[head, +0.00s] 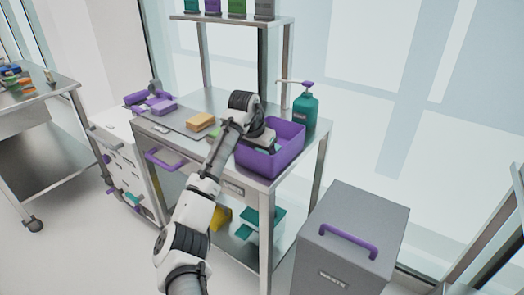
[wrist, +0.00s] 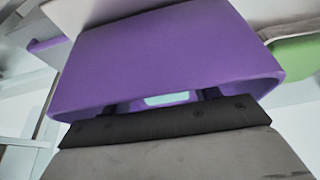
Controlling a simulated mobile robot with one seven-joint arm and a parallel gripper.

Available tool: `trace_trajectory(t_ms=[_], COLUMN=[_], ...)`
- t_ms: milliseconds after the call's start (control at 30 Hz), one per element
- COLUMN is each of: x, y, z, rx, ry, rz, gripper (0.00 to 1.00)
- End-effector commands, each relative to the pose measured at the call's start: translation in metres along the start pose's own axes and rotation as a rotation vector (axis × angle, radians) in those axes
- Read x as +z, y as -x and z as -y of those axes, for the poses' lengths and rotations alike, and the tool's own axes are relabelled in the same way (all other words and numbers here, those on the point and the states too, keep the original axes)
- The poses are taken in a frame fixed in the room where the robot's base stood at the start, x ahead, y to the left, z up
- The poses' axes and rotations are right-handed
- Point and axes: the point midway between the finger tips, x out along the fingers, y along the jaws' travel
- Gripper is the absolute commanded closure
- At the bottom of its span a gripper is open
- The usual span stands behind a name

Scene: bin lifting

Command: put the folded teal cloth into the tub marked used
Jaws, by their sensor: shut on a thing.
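The purple tub (head: 285,160) stands on the right end of the steel table, open side up. A small plate on the table edge below it is too small to read. My gripper (head: 262,147) reaches down into the tub's opening. In the wrist view its fingers (wrist: 167,100) are close to the tub's purple wall (wrist: 160,55), with a small pale teal patch between them. This looks like the folded teal cloth (wrist: 167,99), held in the jaws; most of it is hidden by the gripper and tub. I cannot tell whether it touches the tub floor.
A teal pump bottle (head: 303,110) stands right behind the tub. A yellow-orange block (head: 201,122) and a purple item (head: 160,105) lie on the table to the left. A grey waste bin (head: 350,235) stands at front right. A raised shelf (head: 230,18) is behind.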

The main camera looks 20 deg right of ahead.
Motion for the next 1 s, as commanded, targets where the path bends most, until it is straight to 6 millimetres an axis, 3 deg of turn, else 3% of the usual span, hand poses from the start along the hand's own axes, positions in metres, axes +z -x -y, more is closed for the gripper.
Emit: trace_trajectory(t_ms=[167,200,367,733,1000], x=[0.0,0.0,0.0,-0.001,-0.001], y=[-0.001,-0.001,-0.001,0.006,0.056], z=[0.0,0.0,0.0,0.0,0.0], rx=[0.0,0.0,0.0,-0.002,-0.003], ry=[0.0,0.0,0.0,0.0,-0.001], rz=[0.0,0.0,0.0,-0.002,-0.004], gripper=[0.6,0.36,0.17,0.17,0.17])
